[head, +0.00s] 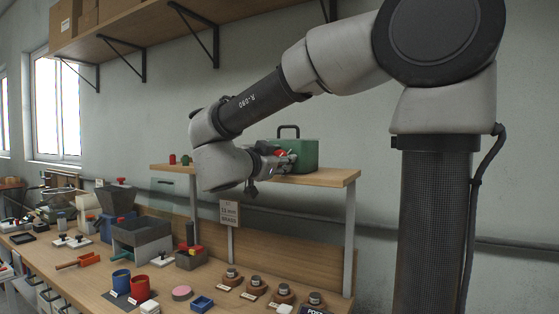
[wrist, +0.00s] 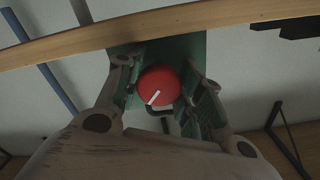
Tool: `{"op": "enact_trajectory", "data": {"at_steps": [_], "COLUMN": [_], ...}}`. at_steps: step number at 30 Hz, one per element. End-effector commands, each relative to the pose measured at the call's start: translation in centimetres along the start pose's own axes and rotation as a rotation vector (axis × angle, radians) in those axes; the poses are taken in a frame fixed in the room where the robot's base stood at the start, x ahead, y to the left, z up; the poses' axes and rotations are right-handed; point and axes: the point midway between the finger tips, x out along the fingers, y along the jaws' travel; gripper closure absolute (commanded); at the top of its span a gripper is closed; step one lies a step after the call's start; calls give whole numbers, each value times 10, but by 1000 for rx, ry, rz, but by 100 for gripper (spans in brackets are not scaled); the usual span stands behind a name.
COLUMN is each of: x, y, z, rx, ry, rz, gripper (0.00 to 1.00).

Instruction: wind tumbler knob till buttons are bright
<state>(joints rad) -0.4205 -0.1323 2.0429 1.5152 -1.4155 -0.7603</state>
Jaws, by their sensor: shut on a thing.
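The tumbler knob (wrist: 160,86) is a round red knob with a white pointer line, on the front of a green box (head: 306,155) with a dark handle. The pointer line points to the lower left in the wrist view. My gripper (wrist: 168,88) is at the front of the box, its two fingers on either side of the knob and shut on it. In the head view the knob (head: 281,154) shows as a small red patch between the fingers. No buttons can be made out in either view; the fingers and wrist cover part of the box front.
The box stands on a raised wooden shelf (head: 334,177); its edge also crosses the wrist view (wrist: 230,13). A small red item (head: 172,159) stands at the shelf's left. The bench below holds blue and red cups (head: 140,288), grey bins and several brown-based pieces (head: 283,291).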

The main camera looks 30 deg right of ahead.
Motion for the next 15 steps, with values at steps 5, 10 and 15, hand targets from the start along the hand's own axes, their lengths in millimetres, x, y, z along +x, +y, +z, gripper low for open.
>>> {"op": "enact_trajectory", "data": {"at_steps": [5,10,15], "x": [0,0,0], "y": [0,0,0], "z": [0,0,0], "rx": [53,74,75], "ry": [-1,-1,-1], "rz": [0,0,0], "gripper": [87,87,87]}}
